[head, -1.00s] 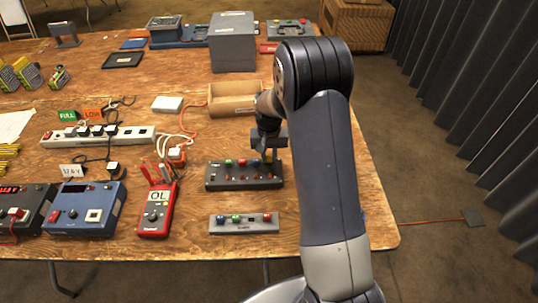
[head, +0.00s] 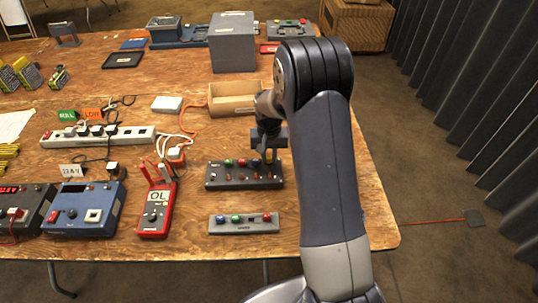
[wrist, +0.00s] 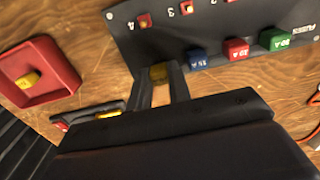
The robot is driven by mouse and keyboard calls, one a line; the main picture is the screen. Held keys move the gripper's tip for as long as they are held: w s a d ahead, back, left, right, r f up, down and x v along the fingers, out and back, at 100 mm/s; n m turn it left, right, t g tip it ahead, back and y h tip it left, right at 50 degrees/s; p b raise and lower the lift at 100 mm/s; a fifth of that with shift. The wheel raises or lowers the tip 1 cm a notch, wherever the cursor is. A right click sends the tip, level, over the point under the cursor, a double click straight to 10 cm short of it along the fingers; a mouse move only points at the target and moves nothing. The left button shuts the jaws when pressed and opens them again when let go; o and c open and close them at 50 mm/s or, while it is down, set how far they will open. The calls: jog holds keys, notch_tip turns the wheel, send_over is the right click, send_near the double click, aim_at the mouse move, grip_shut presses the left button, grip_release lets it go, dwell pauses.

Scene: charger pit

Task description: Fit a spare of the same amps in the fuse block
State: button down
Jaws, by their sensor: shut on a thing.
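The dark fuse block (head: 215,184) stands near the table's front. In the wrist view the fuse block (wrist: 180,45) carries a blue 15 A fuse (wrist: 197,58), a red 10 A fuse (wrist: 236,48) and a green 30 A fuse (wrist: 275,39) in one row. My gripper (head: 269,153) is over the right end of that row, shut on a yellow fuse (wrist: 159,73). I cannot tell whether the fuse is seated. A red dish (wrist: 62,68) holds another yellow fuse (wrist: 29,80). The spare rack (head: 244,229) holds blue, green and red fuses and has a gap between green and red.
A red multimeter (head: 156,212) reading OL and a blue supply box (head: 86,210) stand left of the block. An open wooden box (head: 228,108) is behind it. A power strip (head: 135,134) with cables lies back left. Bare table separates block and rack.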

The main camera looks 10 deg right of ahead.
jog(key=shift+f+b, duration=0.5)
jog(key=shift+f, duration=0.1)
dwell(1.0)
jog(key=c, duration=0.9)
grip_release()
jog(key=shift+r, duration=0.1)
jog(key=shift+a+r+p, duration=0.1)
jog(key=shift+r+p, duration=0.7)
jog(key=shift+r, duration=0.25)
jog(key=shift+r+p, duration=1.65)
jog(key=shift+r, duration=1)
